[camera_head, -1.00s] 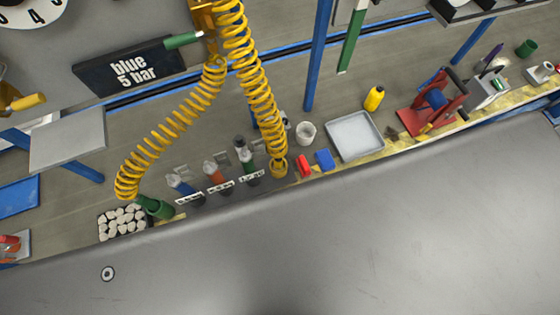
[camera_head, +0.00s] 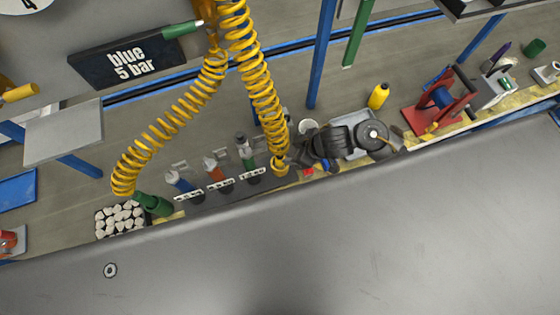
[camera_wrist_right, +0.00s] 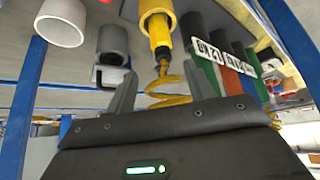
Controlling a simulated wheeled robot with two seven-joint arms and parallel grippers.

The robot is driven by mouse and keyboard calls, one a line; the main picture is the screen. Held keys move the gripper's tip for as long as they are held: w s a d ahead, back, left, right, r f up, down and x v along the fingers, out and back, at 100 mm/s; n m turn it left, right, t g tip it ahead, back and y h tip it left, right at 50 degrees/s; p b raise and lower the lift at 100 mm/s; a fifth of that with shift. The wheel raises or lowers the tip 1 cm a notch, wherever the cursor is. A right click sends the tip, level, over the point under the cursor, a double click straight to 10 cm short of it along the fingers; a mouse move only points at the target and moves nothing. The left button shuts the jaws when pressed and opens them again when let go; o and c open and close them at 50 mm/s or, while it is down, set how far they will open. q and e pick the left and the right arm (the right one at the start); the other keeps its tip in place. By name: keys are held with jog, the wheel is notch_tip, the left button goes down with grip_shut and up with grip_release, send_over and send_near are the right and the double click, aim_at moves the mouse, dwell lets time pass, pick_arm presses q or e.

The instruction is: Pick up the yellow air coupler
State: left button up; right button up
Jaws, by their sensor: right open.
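The yellow air coupler (camera_head: 279,166) hangs at the lower end of the right coiled yellow hose. In the right wrist view the coupler (camera_wrist_right: 157,20) shows large, as a yellow sleeve with a dark band and a yellow tip, with a coil of hose near it. My right gripper (camera_head: 294,160) comes in from the right, with its fingers close beside the coupler. In the wrist view my right gripper (camera_wrist_right: 160,72) is open, and the coupler lies in line with the gap between its two grey fingers. I cannot tell whether they touch. My left gripper is not in view.
Several labelled holders (camera_head: 215,187) stand left of the coupler. A white cup (camera_head: 308,127) and a grey tray (camera_head: 350,121), partly hidden by my right arm, are close by. A green cup (camera_head: 155,204) is at the left hose's end. A blue post (camera_head: 321,60) rises behind.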

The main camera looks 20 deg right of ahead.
aim_at(283, 155)
jog(key=b+x, duration=0.2)
jog(key=x, duration=0.2)
jog(key=shift+a+f, duration=0.1)
jog(key=shift+f, duration=0.25)
jog(key=shift+b+x, duration=0.6)
jog(key=shift+x, duration=2.4)
jog(key=shift+s+a, duration=0.1)
jog(key=shift+s, duration=0.05)
grip_shut()
jog(key=shift+r, duration=0.15)
